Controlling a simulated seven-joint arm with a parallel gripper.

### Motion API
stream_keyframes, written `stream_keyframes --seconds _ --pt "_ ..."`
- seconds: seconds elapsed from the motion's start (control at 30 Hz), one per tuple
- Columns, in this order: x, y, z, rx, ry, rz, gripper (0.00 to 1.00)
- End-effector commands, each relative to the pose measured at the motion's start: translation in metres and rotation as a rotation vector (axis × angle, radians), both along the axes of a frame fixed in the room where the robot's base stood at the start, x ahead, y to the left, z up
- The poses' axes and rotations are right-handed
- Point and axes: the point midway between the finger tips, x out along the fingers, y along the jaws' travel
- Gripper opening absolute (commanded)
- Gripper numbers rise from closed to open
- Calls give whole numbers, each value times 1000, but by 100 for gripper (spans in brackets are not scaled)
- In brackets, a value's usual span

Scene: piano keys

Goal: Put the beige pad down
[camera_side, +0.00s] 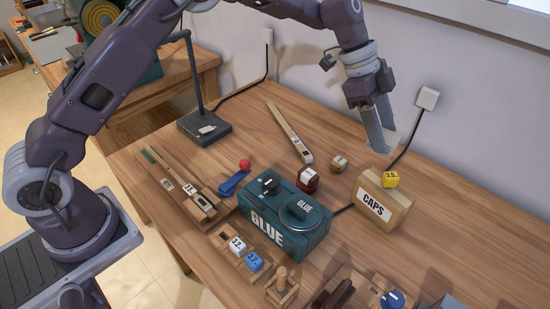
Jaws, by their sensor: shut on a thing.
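My gripper (383,146) points down at the back right of the table, near the wall and behind the CAPS box. It is shut on a pale, thin piece, which I take to be the beige pad (390,138). The pad shows between and beside the grey fingers, which hide part of it. I cannot tell whether its lower edge touches the table (330,125) or hangs just above it.
The tan CAPS box (393,211) with a yellow block (390,179) stands in front of my gripper. A cable runs behind the box.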

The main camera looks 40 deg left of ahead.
Motion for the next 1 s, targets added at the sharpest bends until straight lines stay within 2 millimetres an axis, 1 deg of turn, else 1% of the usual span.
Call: stream_keyframes --seconds 0.03,0.07,0.1,0.17,0.2,0.3,0.4,0.5,0.6,0.77,1.0 --pt "6 34 0 0 0 7 11" --pt "8 54 -1 0 2 3 11" --pt "9 81 0 -1 1 -2 11" --pt "8 120 0 -1 0 -13 11" --pt "5 143 1 -2 1 -20 11" --pt "-3 191 1 -1 0 -37 11" --pt "-13 228 3 0 1 -50 11" --pt "-23 255 4 0 0 -62 11" --pt "-31 276 6 -1 1 -71 11" --pt "-45 303 7 0 1 -82 11" --pt "-45 301 -44 -3 5 -85 11"
